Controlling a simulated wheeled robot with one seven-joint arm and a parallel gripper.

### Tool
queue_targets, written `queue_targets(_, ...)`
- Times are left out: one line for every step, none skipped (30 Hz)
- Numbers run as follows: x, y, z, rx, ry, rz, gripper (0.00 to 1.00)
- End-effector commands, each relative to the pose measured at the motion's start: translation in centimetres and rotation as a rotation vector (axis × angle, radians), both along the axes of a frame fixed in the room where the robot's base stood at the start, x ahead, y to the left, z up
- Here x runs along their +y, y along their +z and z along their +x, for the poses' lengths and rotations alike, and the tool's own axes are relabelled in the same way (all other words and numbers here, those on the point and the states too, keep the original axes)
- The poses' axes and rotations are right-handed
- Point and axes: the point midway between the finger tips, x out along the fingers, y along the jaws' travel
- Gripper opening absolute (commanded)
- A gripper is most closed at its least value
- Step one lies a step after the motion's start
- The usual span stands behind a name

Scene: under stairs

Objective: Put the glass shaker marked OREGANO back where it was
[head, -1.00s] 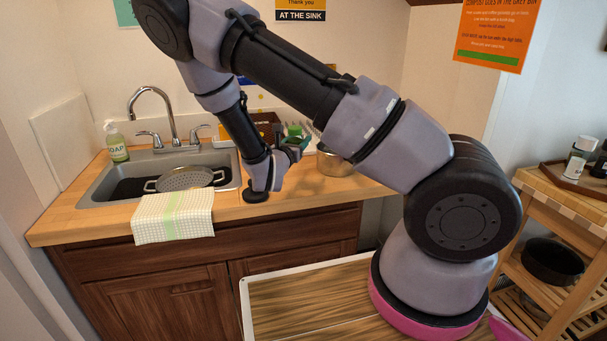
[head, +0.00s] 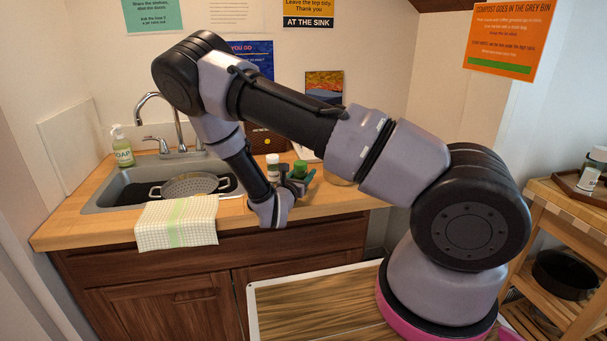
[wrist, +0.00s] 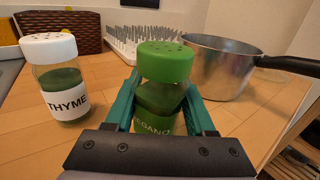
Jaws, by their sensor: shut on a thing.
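The glass shaker with a green cap (wrist: 166,62) stands upright between the teal jaws of my gripper (wrist: 162,98), which is shut on it. Its label shows "EGANO", partly hidden by the gripper body, and green contents show through the glass. In the head view, the green cap (head: 300,167) shows just above my gripper (head: 302,179), over the counter right of the sink. The shaker's base is hidden, so I cannot tell whether it touches the counter. A white-capped shaker marked THYME (wrist: 64,80) stands to its left, apart from it; it also shows in the head view (head: 272,168).
A steel pot (wrist: 218,68) with a black handle stands close behind right. A white spiked rack (wrist: 140,38) and brown wicker basket (wrist: 58,28) are behind. The sink (head: 105,200) is left. Another shaker (head: 590,175) stands on the trolley at right. Bare counter shows between the shakers.

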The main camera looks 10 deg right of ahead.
Motion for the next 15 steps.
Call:
queue_targets(0.00, 0.03, 0.00, 0.000, 0.000, 0.000, 0.00)
queue_targets(0.00, 0.02, 0.00, 0.000, 0.000, 0.000, 0.00)
queue_targets(0.00, -0.04, 0.00, 0.000, 0.000, 0.000, 0.00)
queue_targets(0.00, -0.13, 0.00, 0.001, 0.000, -0.001, 0.00)
queue_targets(-0.01, -0.23, -0.01, 0.001, 0.000, -0.001, 0.00)
queue_targets(0.00, -0.32, 0.00, 0.001, 0.001, -0.002, 0.59)
queue_targets(0.00, -0.29, 0.00, 0.001, 0.001, -0.001, 0.70)
queue_targets(0.00, -0.28, 0.00, 0.001, 0.001, -0.001, 0.82)
queue_targets(0.00, -0.27, 0.00, 0.001, 0.001, -0.001, 0.85)
queue_targets(0.00, -0.27, 0.00, 0.001, 0.000, -0.001, 0.85)
queue_targets(0.00, -0.27, 0.00, 0.001, 0.001, -0.001, 0.85)
queue_targets(0.00, -0.26, 0.00, 0.001, 0.001, -0.001, 0.85)
queue_targets(0.00, -0.26, 0.00, 0.001, 0.001, -0.001, 0.85)
queue_targets(0.00, -0.26, 0.00, 0.001, 0.000, -0.001, 0.85)
queue_targets(0.01, -0.26, 0.01, 0.001, 0.001, -0.001, 0.85)
